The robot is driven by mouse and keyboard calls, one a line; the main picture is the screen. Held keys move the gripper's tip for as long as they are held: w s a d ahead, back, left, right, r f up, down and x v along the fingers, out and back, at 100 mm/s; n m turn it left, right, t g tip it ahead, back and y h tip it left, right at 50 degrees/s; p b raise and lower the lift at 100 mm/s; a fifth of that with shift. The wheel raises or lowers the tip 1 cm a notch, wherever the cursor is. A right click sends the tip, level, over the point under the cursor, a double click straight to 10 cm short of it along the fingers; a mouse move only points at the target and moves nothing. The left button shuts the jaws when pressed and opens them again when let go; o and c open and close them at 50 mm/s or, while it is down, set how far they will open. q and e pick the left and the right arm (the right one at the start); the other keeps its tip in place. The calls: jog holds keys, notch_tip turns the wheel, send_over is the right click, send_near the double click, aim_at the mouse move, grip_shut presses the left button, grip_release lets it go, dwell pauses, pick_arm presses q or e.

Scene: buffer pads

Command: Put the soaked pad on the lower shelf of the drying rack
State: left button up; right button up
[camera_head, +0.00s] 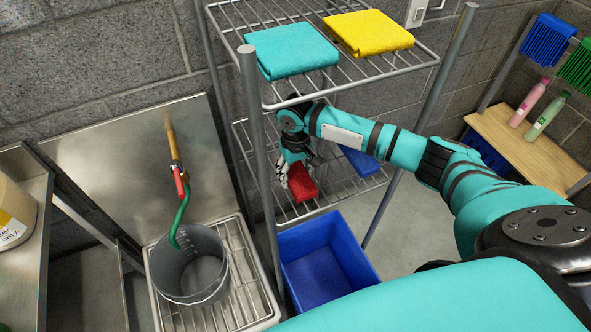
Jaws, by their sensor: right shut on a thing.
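The drying rack (345,80) is a wire rack with an upper and a lower shelf. On its lower shelf (341,189) are a red pad (303,186) at the left and a blue pad (359,161) at the right. My right gripper (285,179) reaches in between the shelves and is shut on the red pad, at its left end. The pad is at the lower shelf; whether its whole underside rests on the wires I cannot tell. Wetness does not show on any pad. My left gripper is not in view.
A teal pad (291,49) and a yellow pad (369,33) lie on the upper shelf. A blue bin (334,262) stands below the rack. A grey bucket (189,268) stands in the sink area at left. Rack posts stand close around my right arm.

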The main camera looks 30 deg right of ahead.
aim_at(295, 173)
jog(key=shift+f, duration=0.1)
jog(key=o, duration=1)
jog(key=shift+r+b, duration=0.45)
jog(key=shift+r, duration=3.4)
